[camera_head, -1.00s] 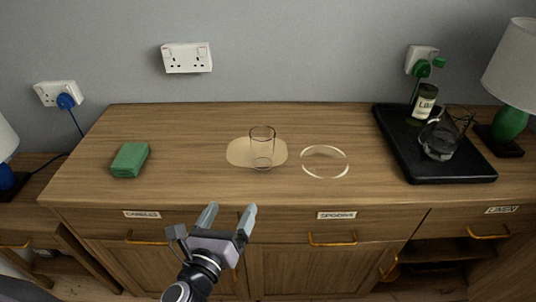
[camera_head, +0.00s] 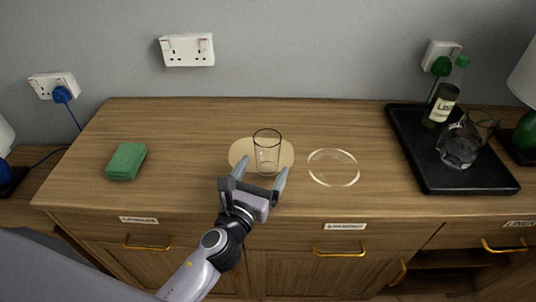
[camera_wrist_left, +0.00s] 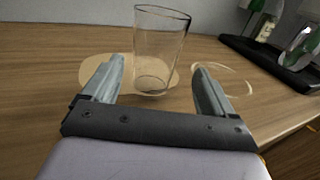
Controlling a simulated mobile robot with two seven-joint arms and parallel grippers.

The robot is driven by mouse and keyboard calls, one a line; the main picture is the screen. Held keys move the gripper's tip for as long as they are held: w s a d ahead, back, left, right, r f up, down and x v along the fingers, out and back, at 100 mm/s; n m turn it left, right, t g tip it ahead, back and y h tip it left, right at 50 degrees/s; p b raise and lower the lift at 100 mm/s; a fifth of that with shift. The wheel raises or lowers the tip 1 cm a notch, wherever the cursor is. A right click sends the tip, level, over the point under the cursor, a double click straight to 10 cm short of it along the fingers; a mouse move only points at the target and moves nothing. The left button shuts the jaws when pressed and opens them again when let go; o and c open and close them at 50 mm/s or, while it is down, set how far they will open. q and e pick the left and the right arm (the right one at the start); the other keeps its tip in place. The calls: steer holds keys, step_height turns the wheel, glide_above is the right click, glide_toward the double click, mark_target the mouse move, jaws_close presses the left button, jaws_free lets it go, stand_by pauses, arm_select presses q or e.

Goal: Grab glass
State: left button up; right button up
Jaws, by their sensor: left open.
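A clear drinking glass (camera_head: 267,150) stands upright on the wooden sideboard, over a pale tan round patch (camera_head: 240,152). My right gripper is not in view.
Wood between block and patch is clear.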

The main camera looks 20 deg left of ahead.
arm_select(q)
steer(key=shift+w+a+f, duration=0.1)
steer(key=shift+w, duration=3.35)
steer(key=c, duration=1.2)
steer(key=shift+c, duration=0.2)
